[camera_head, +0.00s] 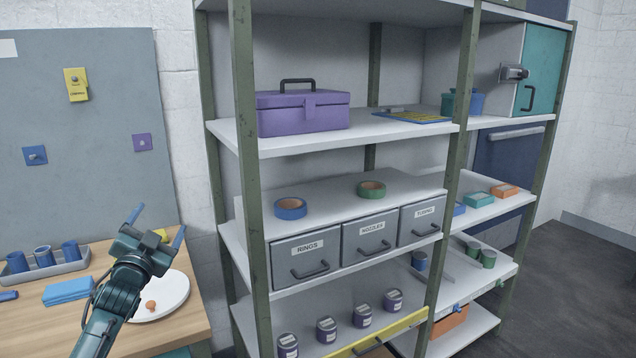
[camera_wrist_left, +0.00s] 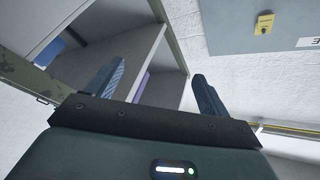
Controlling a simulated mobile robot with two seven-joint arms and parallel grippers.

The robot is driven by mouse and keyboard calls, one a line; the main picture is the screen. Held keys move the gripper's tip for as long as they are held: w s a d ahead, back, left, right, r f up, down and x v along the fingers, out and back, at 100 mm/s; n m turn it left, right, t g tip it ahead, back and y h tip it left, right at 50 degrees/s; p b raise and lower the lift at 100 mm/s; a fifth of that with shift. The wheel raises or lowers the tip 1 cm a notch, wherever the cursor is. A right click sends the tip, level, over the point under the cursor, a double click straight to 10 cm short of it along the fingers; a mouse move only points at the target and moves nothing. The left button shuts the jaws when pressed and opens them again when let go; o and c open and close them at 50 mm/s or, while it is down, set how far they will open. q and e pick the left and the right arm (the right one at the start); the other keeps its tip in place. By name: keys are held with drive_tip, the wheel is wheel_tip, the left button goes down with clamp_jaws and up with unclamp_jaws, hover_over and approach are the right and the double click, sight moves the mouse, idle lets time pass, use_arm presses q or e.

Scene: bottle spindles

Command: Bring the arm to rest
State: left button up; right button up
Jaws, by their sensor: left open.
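My left gripper (camera_head: 157,226) is at the lower left of the head view, raised above the wooden table and a white plate. Its two blue-grey fingers stand apart with nothing between them. In the left wrist view the open fingers (camera_wrist_left: 160,88) also show empty, with part of the shelving and the wall beyond them. My left arm reaches up from the bottom edge of the head view. My right gripper does not show in either view.
The wooden table (camera_head: 40,322) holds a white plate (camera_head: 176,301), a grey tray of blue cups (camera_head: 70,267) and a blue cloth-like block (camera_head: 68,291). A shelf rack (camera_head: 250,200) with drawers stands right of my gripper. A grey wall panel (camera_head: 90,105) is behind.

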use_arm(q)
drive_tip(key=s+d+f+n+g, duration=0.2)
drive_tip(key=s+f+g, duration=0.1)
drive_tip(key=f, duration=0.6)
drive_tip(key=s+d+f+n+g, duration=0.2)
drive_tip(key=s+d+f, duration=0.15)
drive_tip(key=f, duration=0.55)
drive_tip(key=s+d+f+g+h, duration=0.1)
drive_tip(key=s+d+f+g, duration=0.1)
drive_tip(key=s+d+f, duration=0.5)
drive_tip(key=s+d+f+g+h, duration=0.15)
drive_tip(key=s+f, duration=0.35)
drive_tip(key=s, duration=0.6)
drive_tip(key=s+d+f+g, duration=0.1)
drive_tip(key=s+d, duration=0.1)
drive_tip(key=s, duration=0.5)
drive_tip(key=s+d+f+h, duration=0.1)
drive_tip(key=s+d, duration=0.2)
drive_tip(key=s, duration=0.4)
drive_tip(key=shift+s+d+n+g, duration=0.3)
drive_tip(key=shift+d+g, duration=0.05)
